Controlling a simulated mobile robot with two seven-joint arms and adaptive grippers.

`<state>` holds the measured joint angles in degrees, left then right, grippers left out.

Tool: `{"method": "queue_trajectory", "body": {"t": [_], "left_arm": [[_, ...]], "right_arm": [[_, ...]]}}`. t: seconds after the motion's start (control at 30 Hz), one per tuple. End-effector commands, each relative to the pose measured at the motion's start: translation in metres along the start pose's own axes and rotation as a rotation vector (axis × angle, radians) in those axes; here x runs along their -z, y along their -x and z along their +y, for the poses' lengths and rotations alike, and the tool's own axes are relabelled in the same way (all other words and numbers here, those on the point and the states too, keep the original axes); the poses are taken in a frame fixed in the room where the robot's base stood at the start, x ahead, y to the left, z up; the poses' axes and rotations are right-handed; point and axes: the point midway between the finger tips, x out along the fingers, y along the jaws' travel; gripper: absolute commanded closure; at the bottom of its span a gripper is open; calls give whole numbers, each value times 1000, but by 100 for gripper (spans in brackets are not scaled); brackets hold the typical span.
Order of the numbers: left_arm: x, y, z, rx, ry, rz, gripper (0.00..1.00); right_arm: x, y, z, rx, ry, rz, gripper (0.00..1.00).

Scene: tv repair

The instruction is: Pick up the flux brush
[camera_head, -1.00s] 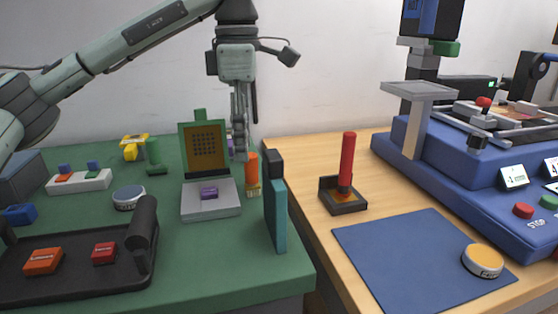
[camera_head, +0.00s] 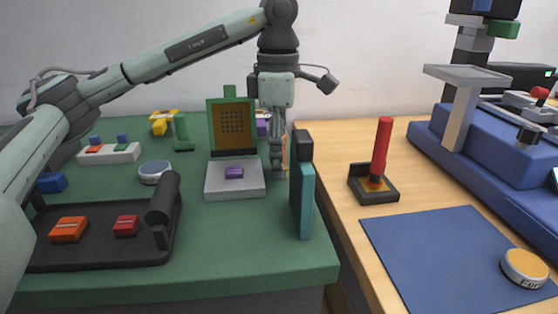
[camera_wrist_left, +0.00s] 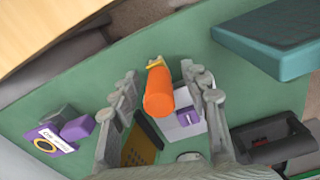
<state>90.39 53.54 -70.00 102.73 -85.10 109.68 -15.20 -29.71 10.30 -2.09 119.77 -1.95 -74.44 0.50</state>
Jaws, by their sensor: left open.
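The flux brush appears to be the orange cylinder with a yellow end (camera_wrist_left: 158,95) in the left wrist view. It stands on the green table and lies between my left fingers, with gaps visible on both sides. In the head view only an orange sliver of it (camera_head: 286,150) shows behind my left gripper (camera_head: 278,168). The gripper points down over the green table and is open; its fingers (camera_wrist_left: 161,82) spread around the brush in the left wrist view. My right gripper is not in view.
A teal block (camera_head: 307,200) and a dark block (camera_head: 303,145) stand close to the right of the gripper. A white base (camera_head: 218,182) with a board stand (camera_head: 231,128) is close on the left. A red stick (camera_head: 382,150) stands in a holder on the wooden table.

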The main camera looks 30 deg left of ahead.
Motion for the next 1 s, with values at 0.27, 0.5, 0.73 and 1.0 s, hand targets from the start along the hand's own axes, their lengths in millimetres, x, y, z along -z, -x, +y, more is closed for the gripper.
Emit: {"method": "queue_trajectory", "body": {"t": [0.27,0.5,0.73,1.0], "left_arm": [[0,0,0,0,0,0,72],[0,0,0,0,0,0,100],[0,1,0,0,0,0,100],[0,14,1,-2,0,-1,100]], "right_arm": [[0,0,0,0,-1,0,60],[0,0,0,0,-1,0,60],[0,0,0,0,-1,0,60],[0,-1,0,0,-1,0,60]]}}
